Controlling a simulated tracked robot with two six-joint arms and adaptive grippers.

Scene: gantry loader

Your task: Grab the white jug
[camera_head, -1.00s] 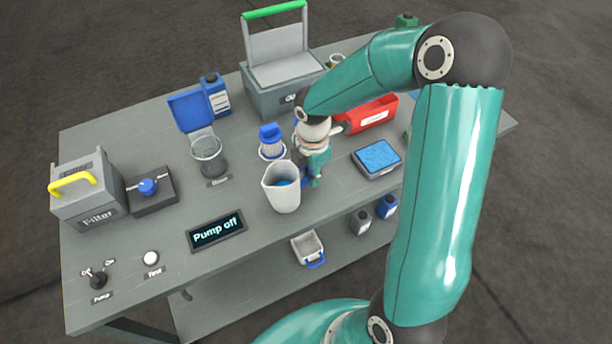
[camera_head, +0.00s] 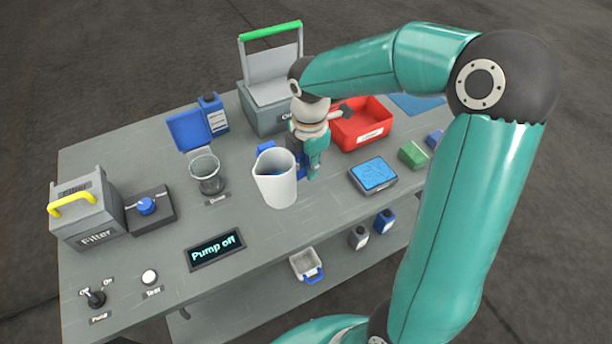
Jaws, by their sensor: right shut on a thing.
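My left gripper is not in view.
A glass beaker (camera_head: 208,175) stands left of the jug. A blue-topped item behind the jug is mostly hidden. A red bin (camera_head: 362,129) and blue-topped tray (camera_head: 373,177) lie to the right. The "Pump off" display (camera_head: 215,250) is in front.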

